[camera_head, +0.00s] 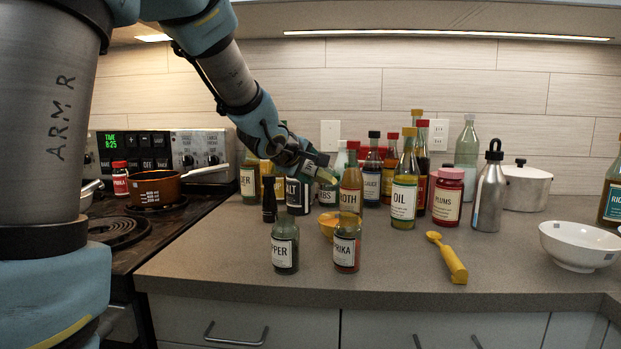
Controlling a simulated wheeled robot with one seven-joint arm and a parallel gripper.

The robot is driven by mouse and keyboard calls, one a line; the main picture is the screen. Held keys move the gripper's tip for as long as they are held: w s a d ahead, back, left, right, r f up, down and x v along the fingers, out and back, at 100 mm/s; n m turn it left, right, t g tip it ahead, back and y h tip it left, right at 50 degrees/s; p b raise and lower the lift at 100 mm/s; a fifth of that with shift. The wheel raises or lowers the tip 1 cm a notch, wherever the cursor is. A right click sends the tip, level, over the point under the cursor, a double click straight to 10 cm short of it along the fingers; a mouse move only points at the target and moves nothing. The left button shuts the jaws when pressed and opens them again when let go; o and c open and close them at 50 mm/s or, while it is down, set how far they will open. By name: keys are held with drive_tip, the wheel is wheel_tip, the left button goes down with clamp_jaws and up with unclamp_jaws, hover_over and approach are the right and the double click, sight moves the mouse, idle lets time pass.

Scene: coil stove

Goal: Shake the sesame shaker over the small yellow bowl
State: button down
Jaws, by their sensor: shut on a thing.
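My gripper (303,162) is shut on a small shaker (322,171), which I take for the sesame shaker. The shaker is tilted, with its pale yellow-green end pointing down and to the right; its label is not readable. It is in the air above the counter. The small yellow bowl (327,222) stands on the counter below the shaker, behind the paprika bottle (347,244), which hides part of it. The bowl's contents are not visible.
A pepper bottle (285,247) stands in front. Many bottles, among them oil (404,190), crowd the back. A yellow scoop (449,260), white bowl (580,244) and steel flask (489,195) are right. The stove with a copper pan (153,189) is left.

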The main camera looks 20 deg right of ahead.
drive_tip(key=shift+s+d+r+m+t+y+b, duration=0.1)
drive_tip(key=shift+s+d+m+t+y+b, duration=0.45)
drive_tip(key=shift+b, duration=4.5)
drive_tip(key=shift+s+d+r+m+t+y+b, duration=0.1)
drive_tip(key=shift+s+d+m+t+b, duration=0.6)
drive_tip(key=shift+b, duration=4.3)
drive_tip(key=shift+w+a+r+m+b, duration=0.2)
drive_tip(key=shift+a+m+b, duration=0.15)
drive_tip(key=shift+m, duration=0.2)
drive_tip(key=shift+r+p, duration=1.65)
drive_tip(key=shift+r, duration=0.6)
wheel_tip(320, 180, down, 6)
drive_tip(key=b, duration=0.7)
drive_tip(key=shift+r+p, duration=0.65)
drive_tip(key=shift+p, duration=0.1)
